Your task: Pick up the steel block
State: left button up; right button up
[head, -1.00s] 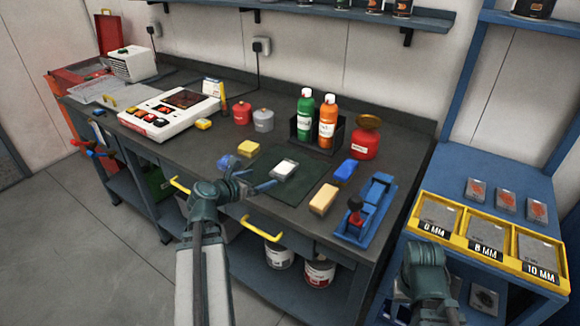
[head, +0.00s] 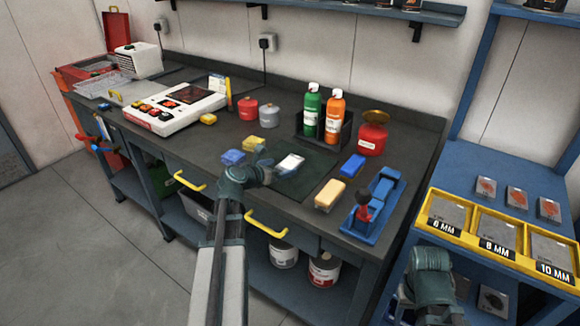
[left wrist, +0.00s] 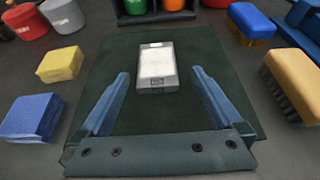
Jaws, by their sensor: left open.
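The steel block (head: 291,162) is a pale silver block lying on a dark green mat (head: 315,177) on the workbench. In the left wrist view the block (left wrist: 156,68) lies flat toward the far part of the mat (left wrist: 225,112). My left gripper (head: 274,166) is open and empty, just left of the block in the head view. In the left wrist view its two blue fingers point toward the block, which shows between and slightly beyond their tips. The height of the fingers above the mat is unclear. Part of my right arm shows at the lower right, without its fingers.
A blue block (head: 233,157) and a yellow block (head: 269,145) lie left of the mat. Green (head: 310,110) and orange (head: 334,118) bottles stand behind.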

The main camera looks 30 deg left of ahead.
aim_at(289, 163)
pick_arm(q)
jog(key=x, duration=0.1)
jog(key=b+x, duration=0.1)
jog(key=x, duration=0.1)
jog(key=b+x, duration=0.1)
jog(key=x, duration=0.1)
jog(key=shift+w+a+f, duration=0.1)
jog(key=shift+a, duration=0.2)
grip_shut()
